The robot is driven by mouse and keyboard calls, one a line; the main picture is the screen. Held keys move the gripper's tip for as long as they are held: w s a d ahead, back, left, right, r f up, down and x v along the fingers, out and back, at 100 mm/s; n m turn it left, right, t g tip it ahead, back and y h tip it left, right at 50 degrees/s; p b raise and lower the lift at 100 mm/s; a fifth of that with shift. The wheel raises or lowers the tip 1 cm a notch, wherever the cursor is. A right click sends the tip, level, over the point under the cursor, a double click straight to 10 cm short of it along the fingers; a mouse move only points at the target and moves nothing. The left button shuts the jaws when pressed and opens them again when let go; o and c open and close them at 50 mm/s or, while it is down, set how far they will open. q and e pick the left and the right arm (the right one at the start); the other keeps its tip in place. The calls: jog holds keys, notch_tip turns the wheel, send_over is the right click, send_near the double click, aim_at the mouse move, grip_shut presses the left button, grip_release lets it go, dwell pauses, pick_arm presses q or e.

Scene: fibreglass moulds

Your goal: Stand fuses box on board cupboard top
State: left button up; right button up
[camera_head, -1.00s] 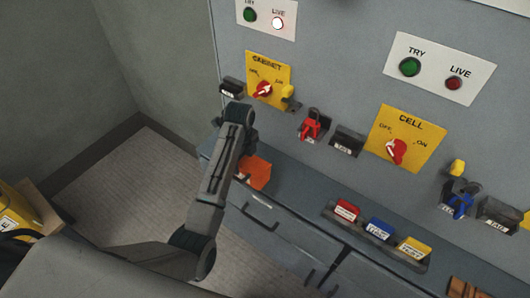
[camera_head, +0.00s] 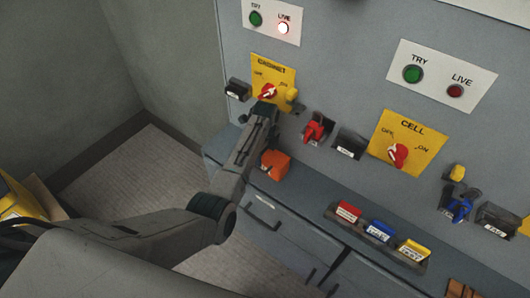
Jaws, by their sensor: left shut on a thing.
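The fuses box, an orange box (camera_head: 275,165), shows low beside my left forearm, over the board cupboard top (camera_head: 312,191). My left arm comes in from the left, rises toward the panel and bends down at the wrist. My left gripper (camera_head: 267,150) is shut on the orange box; its fingers are mostly hidden behind my forearm. The box looks slightly tilted, and I cannot tell whether its underside touches the cupboard top. The cupboard top is a narrow grey ledge along the panel's foot. My right gripper is not in view.
The panel behind carries the cabinet switch (camera_head: 272,76), close to my wrist, a red padlock (camera_head: 316,130) and the cell switch (camera_head: 397,152). A rack of red, blue and yellow tags (camera_head: 378,232) occupies the ledge farther right. The ledge between box and rack is clear.

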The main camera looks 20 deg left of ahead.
pick_arm(q)
jog(key=o, duration=1.2)
jog(key=shift+f, duration=0.1)
notch_tip(320, 180, up, 8)
jog(key=shift+f+b, duration=0.1)
jog(key=shift+b, duration=0.45)
jog(key=shift+f, duration=0.1)
